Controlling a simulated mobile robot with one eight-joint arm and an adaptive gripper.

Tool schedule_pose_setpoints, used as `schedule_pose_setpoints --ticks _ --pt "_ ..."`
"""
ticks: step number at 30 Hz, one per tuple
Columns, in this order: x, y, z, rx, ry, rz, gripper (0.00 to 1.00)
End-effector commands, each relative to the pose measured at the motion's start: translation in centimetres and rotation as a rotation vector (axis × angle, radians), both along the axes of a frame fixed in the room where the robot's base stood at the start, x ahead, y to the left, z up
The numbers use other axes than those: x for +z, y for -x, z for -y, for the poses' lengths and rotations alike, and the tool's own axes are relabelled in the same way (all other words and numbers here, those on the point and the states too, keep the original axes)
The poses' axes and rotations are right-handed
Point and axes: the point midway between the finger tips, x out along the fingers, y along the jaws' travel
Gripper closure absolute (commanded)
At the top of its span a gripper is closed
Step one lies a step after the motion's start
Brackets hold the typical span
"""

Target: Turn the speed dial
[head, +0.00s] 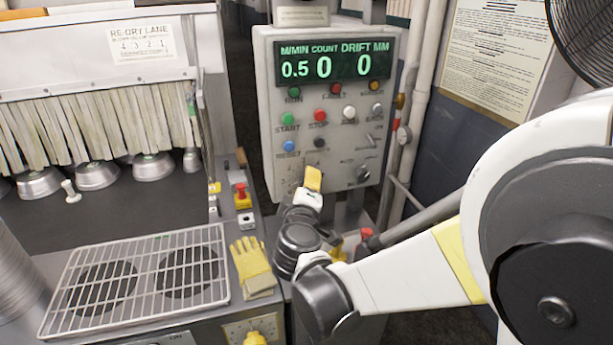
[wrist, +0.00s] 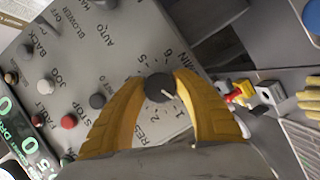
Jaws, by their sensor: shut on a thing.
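The speed dial (wrist: 158,88) is a dark round knob on the grey control panel (head: 268,120). In the wrist view, the yellow fingers of my gripper (wrist: 160,84) are shut on it from both sides. A white pointer line shows on the knob, slanting down and right in that view. Printed numbers and "MIN" ring it. In the head view my gripper (head: 312,180) is at the panel's lower left and hides the dial. The green display (head: 333,64) reads 0.5 M/MIN, count 0 and drift 0.
Several coloured buttons and the start button (head: 288,118) sit above the dial. A lower-right black knob (head: 362,173) is close by. A wire rack (head: 140,280), yellow gloves (head: 252,266) and a red emergency button (head: 241,190) lie left on the counter.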

Motion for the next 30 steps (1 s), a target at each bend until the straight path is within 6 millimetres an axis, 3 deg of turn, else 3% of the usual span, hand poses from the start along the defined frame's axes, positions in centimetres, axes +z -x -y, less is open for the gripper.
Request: schedule_pose_setpoints --ticks 13,14,16,26,30 --pt "-0.1 0.1 0.1 -0.002 0.009 0.001 0.96" --pt "-0.1 0.1 0.1 -0.002 0.008 0.001 0.63" --pt "-0.1 0.1 0.1 -0.002 0.008 0.001 0.42" --pt "0.0 0.2 0.0 0.0 0.009 0.002 0.42" --pt "0.2 1.7 -0.2 0.001 0.009 0.002 0.42"
